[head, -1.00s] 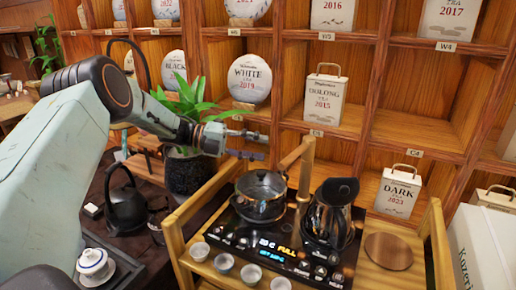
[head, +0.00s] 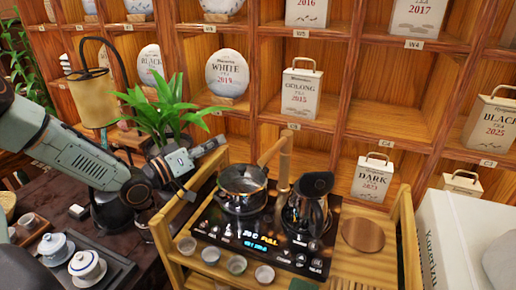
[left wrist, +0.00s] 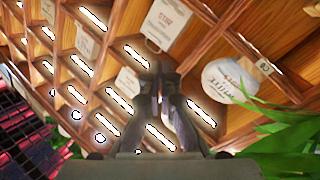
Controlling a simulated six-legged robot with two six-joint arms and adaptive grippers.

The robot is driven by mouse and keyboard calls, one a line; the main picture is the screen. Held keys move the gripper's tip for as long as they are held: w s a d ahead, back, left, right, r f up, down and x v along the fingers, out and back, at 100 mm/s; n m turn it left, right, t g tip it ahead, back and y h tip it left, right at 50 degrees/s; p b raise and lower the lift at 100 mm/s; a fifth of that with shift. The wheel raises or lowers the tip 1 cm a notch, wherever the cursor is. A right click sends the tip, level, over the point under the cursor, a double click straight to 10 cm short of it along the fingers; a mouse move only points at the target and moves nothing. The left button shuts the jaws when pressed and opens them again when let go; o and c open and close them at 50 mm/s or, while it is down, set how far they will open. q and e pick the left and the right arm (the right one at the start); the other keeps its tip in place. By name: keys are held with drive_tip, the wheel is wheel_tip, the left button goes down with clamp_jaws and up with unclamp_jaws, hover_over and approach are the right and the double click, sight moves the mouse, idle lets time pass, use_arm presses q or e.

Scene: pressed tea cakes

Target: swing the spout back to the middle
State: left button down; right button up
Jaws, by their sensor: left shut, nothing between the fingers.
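The wooden spout (head: 272,151) sits on top of a wooden post (head: 284,170) at the back of the tea stove (head: 230,240). It slants forward and to the left, with its end over the glass pot (head: 240,203). The dark kettle (head: 305,215) stands to the right of the post. My left gripper (head: 219,146) is shut and empty, left of the spout and apart from it, beside the plant. In the left wrist view its fingers (left wrist: 160,76) point towards the shelves; the spout cannot be made out there. My right gripper is out of view.
A potted plant (head: 160,112) stands close behind my left gripper. Several small cups (head: 237,265) line the stove's front left. Lidded cups (head: 86,266) sit on a dark tray at lower left. Shelves with tea cakes and a white oolong box (head: 299,92) rise behind.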

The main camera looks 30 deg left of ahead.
use_arm(q)
drive_tip(key=w+d+f+n+g+y+b, duration=0.1)
drive_tip(key=w+d+f+n+b, duration=0.1)
drive_tip(key=w+d+f+n, duration=0.2)
drive_tip(key=w+d+n, duration=0.3)
drive_tip(key=d+n, duration=0.1)
drive_tip(key=n, duration=0.2)
drive_tip(key=shift+w+d+f+y, duration=0.15)
drive_tip(key=shift+w+f+y, duration=0.25)
idle(0.6)
drive_tip(key=shift+w, duration=0.1)
